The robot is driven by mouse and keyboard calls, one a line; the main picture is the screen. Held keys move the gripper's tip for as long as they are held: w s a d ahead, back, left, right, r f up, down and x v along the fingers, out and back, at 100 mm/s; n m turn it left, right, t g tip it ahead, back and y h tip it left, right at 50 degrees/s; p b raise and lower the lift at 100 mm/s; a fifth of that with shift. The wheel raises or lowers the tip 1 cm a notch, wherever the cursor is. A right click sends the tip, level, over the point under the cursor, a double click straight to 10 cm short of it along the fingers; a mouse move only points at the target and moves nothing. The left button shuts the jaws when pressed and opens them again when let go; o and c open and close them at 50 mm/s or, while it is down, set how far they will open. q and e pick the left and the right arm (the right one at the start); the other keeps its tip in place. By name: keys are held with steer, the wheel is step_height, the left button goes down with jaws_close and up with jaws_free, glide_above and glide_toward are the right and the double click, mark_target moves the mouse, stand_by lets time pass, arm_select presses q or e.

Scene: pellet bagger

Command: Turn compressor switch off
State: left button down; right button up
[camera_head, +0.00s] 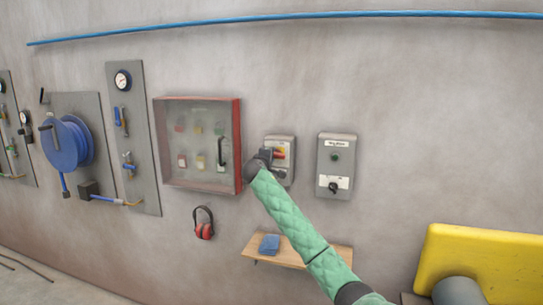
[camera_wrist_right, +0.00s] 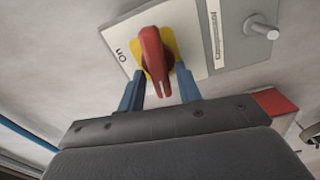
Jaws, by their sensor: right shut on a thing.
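The compressor switch box (camera_head: 285,143) is a grey unit on the wall, right of the red-framed cabinet. Its red rotary handle (camera_wrist_right: 152,50) sits on a yellow disc on a pale plate (camera_wrist_right: 200,35) in the right wrist view. The word "On" is printed beside the disc. My right gripper (camera_wrist_right: 161,70) is shut on the red handle, with one blue finger on each side. In the head view my right gripper (camera_head: 266,156) covers part of the box's left side. My left gripper is not in view.
A second grey control box (camera_head: 335,166) with a black knob is close on the right. The red-framed cabinet (camera_head: 238,145) is close on the left. A wooden shelf (camera_head: 285,253) with a blue cloth (camera_head: 269,244) is below; red earmuffs (camera_head: 204,229) hang nearby.

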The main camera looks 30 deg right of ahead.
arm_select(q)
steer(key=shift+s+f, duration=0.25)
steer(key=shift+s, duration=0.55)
arm_select(e)
steer(key=shift+f+n, duration=0.15)
steer(key=shift+n, duration=0.65)
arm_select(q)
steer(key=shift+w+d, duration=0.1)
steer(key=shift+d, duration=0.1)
arm_select(e)
steer(key=o, duration=0.6)
steer(key=shift+a, duration=0.1)
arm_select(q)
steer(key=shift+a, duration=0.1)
arm_select(e)
steer(key=shift+w, duration=0.1)
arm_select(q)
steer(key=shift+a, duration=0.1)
